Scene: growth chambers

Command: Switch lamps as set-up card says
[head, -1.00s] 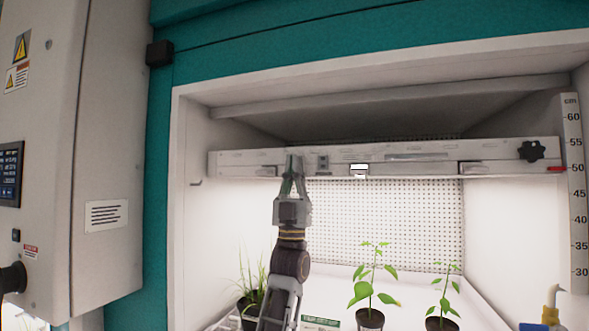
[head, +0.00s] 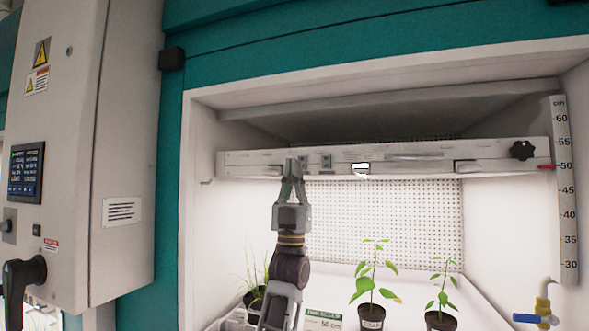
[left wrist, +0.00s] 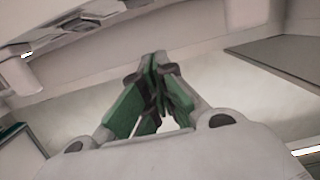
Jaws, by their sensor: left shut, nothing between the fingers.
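The lamp bar (head: 410,158) is a long white fixture across the upper part of the lit chamber. It has small rocker-like switches (head: 326,162) on its front and a black knob (head: 521,150) at its right end. My left gripper (head: 291,162) points up in front of the bar, left of its middle, with its fingers shut and empty. It overlaps the bar in the head view; I cannot tell if it touches. The left wrist view shows its green-padded fingers (left wrist: 152,95) together. A card with a green header (head: 322,319) stands low in the chamber, its text unreadable. My right gripper is not in view.
Potted plants stand on the chamber floor, one (head: 370,314) in the middle, one (head: 440,318) to its right. A height scale (head: 564,190) and a valve with a blue handle (head: 535,318) are at the right. A control cabinet (head: 122,150) stands at the left.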

